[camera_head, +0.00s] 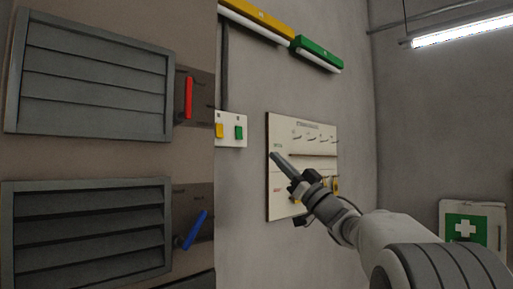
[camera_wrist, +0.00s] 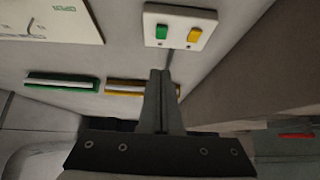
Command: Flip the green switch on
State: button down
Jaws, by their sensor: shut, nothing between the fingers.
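The green switch (camera_head: 239,132) sits on a white switch plate (camera_head: 232,143) on the wall, to the right of a yellow switch (camera_head: 219,130). In the wrist view the picture is turned over, and the green switch (camera_wrist: 162,33) is left of the yellow switch (camera_wrist: 194,36). My gripper (camera_head: 276,155) is shut and empty, to the right of and a little below the plate in the head view. In the wrist view its fingertips (camera_wrist: 160,73) point toward the plate, apart from the green switch. I cannot tell whether the switch is on or off.
A green lamp fixture (camera_head: 317,50) and a yellow lamp fixture (camera_head: 258,19) hang above. A white board (camera_head: 281,198) with hooks is partly behind my arm. Louvred vents with a red lever (camera_head: 188,98) and a blue lever (camera_head: 194,230) stand at the left.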

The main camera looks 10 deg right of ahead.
aim_at(239, 134)
jog(key=p+x, duration=0.2)
jog(key=x, duration=0.2)
jog(key=f+p+x, duration=0.1)
jog(key=p+x, duration=0.1)
jog(key=x, duration=0.2)
jog(key=w+p+x, duration=0.1)
jog(key=p+x, duration=0.1)
jog(key=x, duration=0.2)
jog(key=shift+w+a+f, duration=0.2)
jog(key=shift+a+f, duration=0.15)
jog(key=shift+a, duration=0.05)
jog(key=shift+w+a+f, duration=0.1)
jog(key=shift+w+a, duration=0.1)
jog(key=shift+w, duration=0.05)
jog(key=shift+w+a+f+t+y+b, duration=0.3)
jog(key=shift+f+t+b, duration=0.25)
jog(key=shift+b, duration=0.6)
jog(key=shift+r+p, duration=0.3)
jog(key=shift+r, duration=0.15)
jog(key=shift+f, duration=0.1)
